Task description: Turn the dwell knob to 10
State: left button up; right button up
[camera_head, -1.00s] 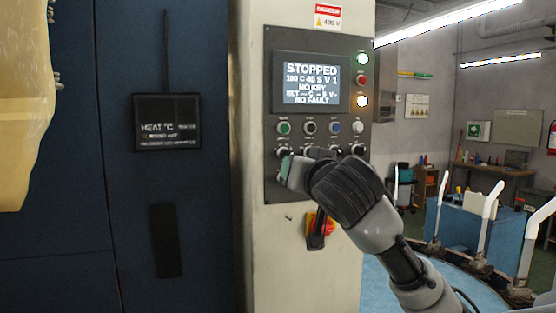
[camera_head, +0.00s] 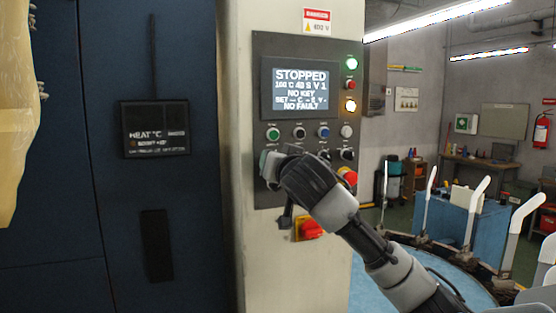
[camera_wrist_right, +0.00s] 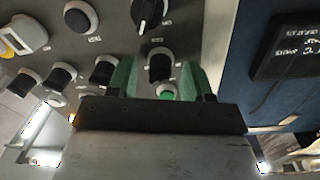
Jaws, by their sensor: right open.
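The control panel (camera_head: 258,100) is on the cream cabinet in the head view. Its screen (camera_head: 300,83) reads STOPPED, 100 C 40 S V 1, NO KEY, NO FAULT. My right gripper (camera_head: 269,166) is at the panel's lower left and hides the controls there. In the right wrist view my right gripper (camera_wrist_right: 158,64) is open, with its green fingers on either side of a black knob (camera_wrist_right: 160,68). This is the end knob of its row, beside the green button (camera_wrist_right: 167,95). I cannot read its label or tell whether the fingers touch it. My left gripper is out of view.
Other black knobs (camera_wrist_right: 105,71) sit close beside the fingers. A red stop button (camera_head: 347,175) is at the panel's lower right. A red-and-yellow switch (camera_head: 309,229) is below the panel.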

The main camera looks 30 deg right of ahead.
jog(key=c, duration=0.9)
jog(key=shift+n, duration=0.3)
jog(key=shift+n+t+y+p, duration=0.15)
jog(key=shift+n+y+p, duration=0.15)
jog(key=shift+n+p, duration=4.7)
jog(key=shift+n+t+y+p, duration=0.25)
jog(key=shift+n+p, duration=2.5)
jog(key=shift+n, duration=4.35)
jog(key=shift+f, duration=0.1)
